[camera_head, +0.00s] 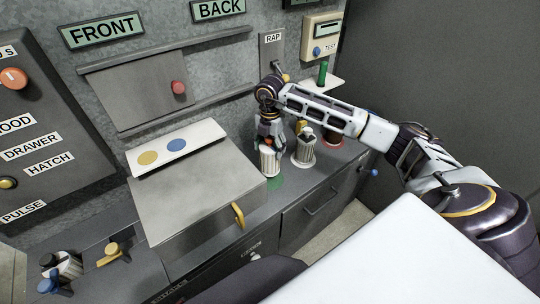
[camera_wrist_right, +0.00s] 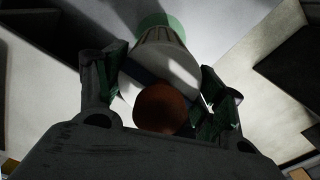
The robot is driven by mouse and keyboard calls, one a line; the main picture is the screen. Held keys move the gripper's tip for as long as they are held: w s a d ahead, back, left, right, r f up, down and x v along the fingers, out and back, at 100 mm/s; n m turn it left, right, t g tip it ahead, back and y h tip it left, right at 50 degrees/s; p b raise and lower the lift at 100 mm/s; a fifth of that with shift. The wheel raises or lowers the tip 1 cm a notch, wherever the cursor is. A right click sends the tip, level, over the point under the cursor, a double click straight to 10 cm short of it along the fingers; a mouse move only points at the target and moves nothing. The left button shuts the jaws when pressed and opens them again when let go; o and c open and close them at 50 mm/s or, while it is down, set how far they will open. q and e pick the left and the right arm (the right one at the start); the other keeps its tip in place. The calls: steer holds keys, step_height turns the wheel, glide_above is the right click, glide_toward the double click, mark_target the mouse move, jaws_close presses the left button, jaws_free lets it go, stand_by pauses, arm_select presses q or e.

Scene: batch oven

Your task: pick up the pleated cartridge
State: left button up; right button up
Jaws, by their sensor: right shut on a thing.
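The pleated cartridge (camera_head: 270,161) is a white, ribbed cylinder, upright at the right end of the grey box on the counter. My right gripper (camera_head: 269,140) points down over it and is shut on its upper part. In the right wrist view the cartridge (camera_wrist_right: 170,65) lies between the two fingers of the right gripper (camera_wrist_right: 160,100), with a brown-red round top towards the camera. A green round mark (camera_head: 275,182) shows by its lower end. I cannot tell whether its base touches the counter. My left gripper is not in view.
A second white, ribbed piece (camera_head: 304,153) with a dark top stands close on the right, with a red round mark (camera_head: 333,139) beyond it. The grey box (camera_head: 195,185) with a yellow handle (camera_head: 238,215) is close on the left. The panelled wall (camera_head: 230,55) is behind.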

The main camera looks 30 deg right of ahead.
mark_target(271, 139)
steer(key=shift+r, duration=1.9)
steer(key=shift+s+d, duration=0.1)
